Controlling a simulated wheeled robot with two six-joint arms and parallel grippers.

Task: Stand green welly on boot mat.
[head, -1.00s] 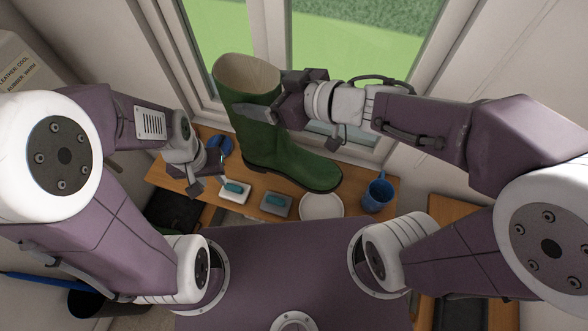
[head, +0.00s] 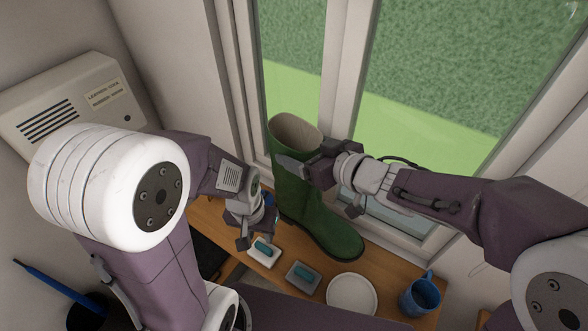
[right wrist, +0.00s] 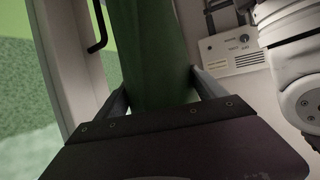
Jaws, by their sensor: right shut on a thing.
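The green welly (head: 305,212) is upright in the head view, its open top up and its toe pointing right. My right gripper (head: 308,165) is shut on its shaft below the rim. In the right wrist view the green shaft (right wrist: 150,50) fills the space between the fingers (right wrist: 160,95). I cannot tell whether the sole touches the wooden bench (head: 230,240). My left gripper (head: 252,225) is open and empty, left of the welly and near the bench. A dark flat surface (head: 207,257) shows at the bench's left; I cannot tell whether it is the boot mat.
A white block with a teal top (head: 263,252), a grey one (head: 303,277), a white plate (head: 352,295) and a blue mug (head: 420,297) stand along the bench. A window (head: 440,100) is behind. A wall unit (head: 65,105) and a dark bin (head: 88,312) are at left.

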